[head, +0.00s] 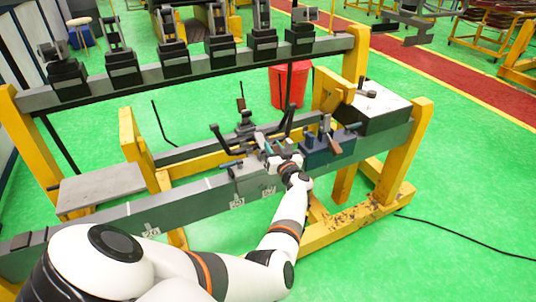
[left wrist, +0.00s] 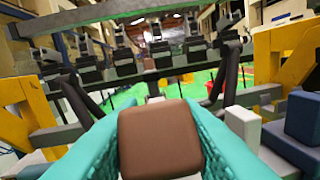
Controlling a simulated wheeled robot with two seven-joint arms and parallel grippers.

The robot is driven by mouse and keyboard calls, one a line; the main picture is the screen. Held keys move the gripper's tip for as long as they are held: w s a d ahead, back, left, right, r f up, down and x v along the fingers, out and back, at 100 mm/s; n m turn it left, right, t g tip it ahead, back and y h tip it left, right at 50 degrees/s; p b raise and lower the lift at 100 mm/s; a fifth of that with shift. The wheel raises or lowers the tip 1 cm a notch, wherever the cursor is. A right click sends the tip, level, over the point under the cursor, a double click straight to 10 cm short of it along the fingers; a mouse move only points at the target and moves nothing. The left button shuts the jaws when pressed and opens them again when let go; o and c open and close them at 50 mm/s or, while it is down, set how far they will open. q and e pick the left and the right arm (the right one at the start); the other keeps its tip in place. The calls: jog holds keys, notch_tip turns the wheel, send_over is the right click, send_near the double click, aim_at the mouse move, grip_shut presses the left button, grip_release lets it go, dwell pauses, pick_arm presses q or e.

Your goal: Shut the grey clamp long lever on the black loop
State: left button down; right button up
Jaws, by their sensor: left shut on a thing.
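The grey clamp (head: 250,178) sits on the long grey beam near the middle of the head view. My left gripper (head: 272,149) is just above and right of it. In the left wrist view its teal fingers (left wrist: 160,140) are shut on a brown block-like grip, which looks like the long lever's handle (left wrist: 160,137). The lever's shaft is hidden behind that grip. Black bent bars, apparently the black loop (head: 226,143), rise behind the clamp; they also show in the left wrist view (left wrist: 77,97). I cannot tell whether the clamp touches them. My right gripper is out of view.
A blue clamp (head: 318,154) with a brown handle (head: 335,148) stands close right of my gripper. A dark box with a light top (head: 372,105) is farther right. Several black fixtures line the rear beam (head: 200,75). A red bucket (head: 290,85) stands behind.

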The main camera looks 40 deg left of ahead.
pick_arm(q)
jog(key=shift+a+r, duration=0.45)
jog(key=shift+r, duration=0.25)
jog(key=shift+w+r+p, duration=0.1)
jog(key=shift+p, duration=0.2)
jog(key=shift+w+a+r+p, duration=0.1)
jog(key=shift+a+r+p, duration=0.1)
jog(key=shift+a+p, duration=0.15)
jog(key=shift+a, duration=0.1)
jog(key=shift+w+a+r, duration=0.1)
jog(key=shift+a+r, duration=0.05)
jog(key=shift+a, duration=0.1)
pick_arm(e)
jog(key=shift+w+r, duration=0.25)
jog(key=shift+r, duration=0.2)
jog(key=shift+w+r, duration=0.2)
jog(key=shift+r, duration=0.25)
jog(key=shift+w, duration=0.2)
